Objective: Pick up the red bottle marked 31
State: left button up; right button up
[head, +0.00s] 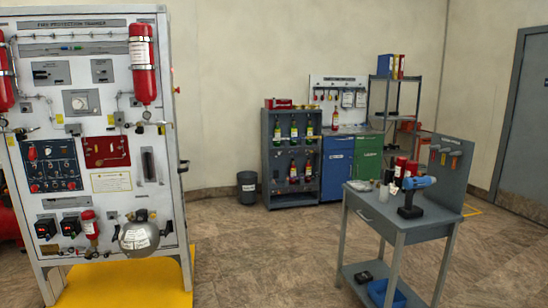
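No number 31 is legible, so I cannot tell which red bottle carries it. A large red bottle (143,72) is mounted upright at the upper right of the fire protection trainer panel (120,220). A second red bottle (5,85) is cut off at the left edge. A small red bottle (90,226) sits low on the panel. Two red cylinders (402,168) stand at the back of the grey work table (385,218). A small red bottle (335,120) stands by the pegboard at the back. Neither gripper is in view.
A grey rack (266,160) holds several dark bottles. Blue (338,163) and green (368,155) cabinets stand beside it, a bin (247,188) left of it. The floor between panel and table is clear.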

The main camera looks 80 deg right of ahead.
aim_at(335, 115)
jog(key=z, duration=3.1)
